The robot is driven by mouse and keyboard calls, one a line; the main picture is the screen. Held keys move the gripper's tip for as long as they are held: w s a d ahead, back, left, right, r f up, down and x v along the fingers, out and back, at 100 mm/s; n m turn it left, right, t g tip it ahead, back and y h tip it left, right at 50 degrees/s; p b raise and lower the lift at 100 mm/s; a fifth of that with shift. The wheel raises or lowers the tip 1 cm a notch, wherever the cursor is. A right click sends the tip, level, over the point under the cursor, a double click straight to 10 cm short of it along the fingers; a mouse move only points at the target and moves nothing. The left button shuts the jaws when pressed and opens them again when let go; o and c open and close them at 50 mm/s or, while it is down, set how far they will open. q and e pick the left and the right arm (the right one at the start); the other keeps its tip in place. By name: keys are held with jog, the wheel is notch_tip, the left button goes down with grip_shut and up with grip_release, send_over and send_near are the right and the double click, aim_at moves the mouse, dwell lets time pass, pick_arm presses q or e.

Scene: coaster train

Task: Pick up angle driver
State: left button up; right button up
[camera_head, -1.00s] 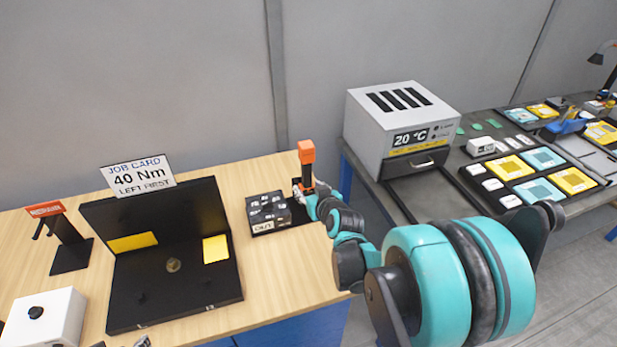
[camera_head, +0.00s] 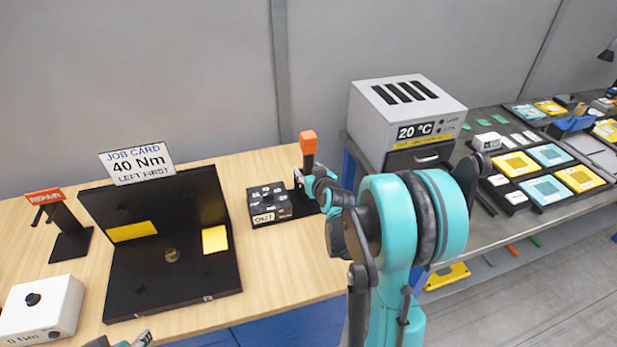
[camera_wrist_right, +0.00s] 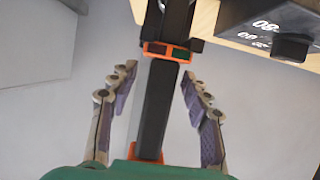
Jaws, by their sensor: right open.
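The angle driver (camera_head: 308,143) stands upright at the right end of the wooden bench, with an orange block on top and a dark body below. In the right wrist view its black body (camera_wrist_right: 155,112) runs between my fingers, with a small red and green panel. My right gripper (camera_wrist_right: 158,78) is open, with one finger on each side of the body and visible gaps. In the head view my right wrist partly hides the tool's lower part. A small part of my left arm or gripper (camera_head: 125,341) shows at the bottom edge; its jaws cannot be made out.
A black block with labelled sockets (camera_head: 268,204) stands just left of the driver. An open black case (camera_head: 190,275) with a job card (camera_head: 137,163), a repair stand (camera_head: 70,243) and a white box (camera_head: 42,308) are farther left. A grey oven (camera_head: 405,110) stands right.

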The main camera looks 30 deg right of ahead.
aim_at(310, 163)
grip_shut()
jog(key=shift+r, duration=0.1)
jog(key=shift+r+p, duration=0.85)
jog(key=shift+r, duration=0.9)
jog(key=s+a+p, duration=0.2)
jog(key=s+a, duration=0.2)
jog(key=s, duration=1.3)
jog(key=shift+s, duration=0.25)
jog(key=shift+a+f, duration=0.1)
jog(key=c, duration=0.7)
grip_release()
grip_shut()
